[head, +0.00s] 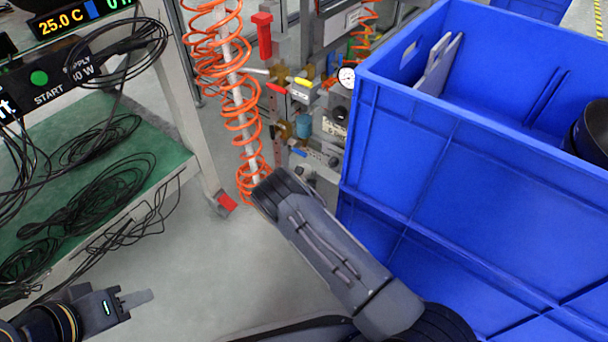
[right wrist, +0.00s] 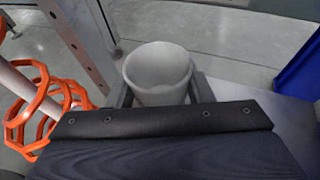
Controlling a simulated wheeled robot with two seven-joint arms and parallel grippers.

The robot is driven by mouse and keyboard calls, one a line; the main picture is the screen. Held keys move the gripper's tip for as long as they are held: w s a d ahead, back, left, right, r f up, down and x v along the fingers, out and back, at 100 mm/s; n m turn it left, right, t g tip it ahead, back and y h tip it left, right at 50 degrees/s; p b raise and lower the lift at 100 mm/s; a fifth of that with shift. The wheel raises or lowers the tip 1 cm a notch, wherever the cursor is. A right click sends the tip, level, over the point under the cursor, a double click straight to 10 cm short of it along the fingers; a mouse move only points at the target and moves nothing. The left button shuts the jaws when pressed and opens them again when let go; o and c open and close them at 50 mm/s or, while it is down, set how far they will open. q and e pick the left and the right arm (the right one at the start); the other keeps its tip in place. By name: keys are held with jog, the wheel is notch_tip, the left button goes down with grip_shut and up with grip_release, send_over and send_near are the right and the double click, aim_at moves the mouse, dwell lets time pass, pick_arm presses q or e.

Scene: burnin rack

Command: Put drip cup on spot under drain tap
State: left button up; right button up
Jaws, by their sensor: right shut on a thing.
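The drip cup (right wrist: 158,78) is a pale grey-white, open-topped cup in the right wrist view. My right gripper (right wrist: 162,90) is shut on it, with a dark finger on each side, and the cup looks empty. In the head view my right arm reaches up the middle; its own links hide the gripper and cup. My left gripper (head: 128,302) is at the lower left, seen from the side, away from the cup; its opening is unclear. I cannot make out which part is the drain tap, or the spot.
Orange coiled hose (head: 238,110) hangs close to the left of my right arm. Stacked blue crates (head: 440,165) stand close on the right. A green-topped bench (head: 150,165) with black cables is at the left. Grey floor (head: 225,275) lies open between.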

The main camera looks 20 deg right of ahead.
jog(key=shift+f, duration=0.4)
jog(key=o, duration=1.1)
jog(key=p+v, duration=0.3)
jog(key=v, duration=0.3)
jog(key=shift+s+a+r+p, duration=0.2)
jog(key=shift+s+r+p, duration=0.05)
jog(key=shift+s+p, duration=0.1)
jog(key=shift+s+a+r, duration=0.1)
jog(key=shift+s+a, duration=0.1)
jog(key=shift+s, duration=0.15)
